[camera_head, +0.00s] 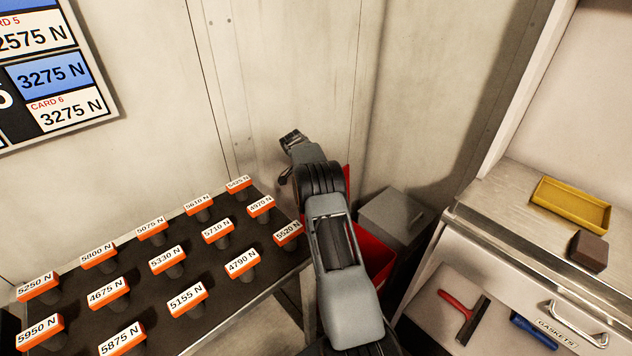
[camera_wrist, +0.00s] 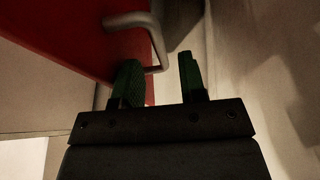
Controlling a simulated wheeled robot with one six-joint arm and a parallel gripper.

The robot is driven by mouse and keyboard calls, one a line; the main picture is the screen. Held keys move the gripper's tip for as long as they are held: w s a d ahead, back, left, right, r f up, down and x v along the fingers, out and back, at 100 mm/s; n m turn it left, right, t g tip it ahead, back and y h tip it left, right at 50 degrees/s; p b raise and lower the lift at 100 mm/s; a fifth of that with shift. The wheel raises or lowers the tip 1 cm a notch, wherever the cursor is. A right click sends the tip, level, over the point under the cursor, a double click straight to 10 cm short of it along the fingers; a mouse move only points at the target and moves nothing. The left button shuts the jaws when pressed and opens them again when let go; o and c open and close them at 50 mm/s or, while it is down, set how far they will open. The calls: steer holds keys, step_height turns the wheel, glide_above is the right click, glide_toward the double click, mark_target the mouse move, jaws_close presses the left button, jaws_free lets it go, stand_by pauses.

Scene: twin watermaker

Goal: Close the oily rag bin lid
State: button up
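The oily rag bin (camera_head: 378,258) is red and stands in the gap between the tag table and the counter, partly hidden behind my arm. A red panel (camera_head: 346,178) rises upright behind my arm and looks like its lid, raised. In the wrist view a red panel (camera_wrist: 62,28) with a bent grey bar handle (camera_wrist: 155,38) fills the upper left. My gripper (camera_wrist: 160,78) is open, with two green-padded fingers apart. The handle's lower end shows near the left finger, between the fingers in the picture; contact cannot be told. In the head view my gripper (camera_head: 291,138) is near the back wall.
A grey box (camera_head: 395,217) stands right beside the bin. The dark table (camera_head: 215,312) at left holds several orange-and-white number tags. The counter (camera_head: 480,215) at right carries a yellow tray (camera_head: 572,204) and a brown block (camera_head: 588,251). The wall is close behind my gripper.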

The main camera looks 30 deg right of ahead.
steer(key=shift+x, duration=1.05)
jaws_close()
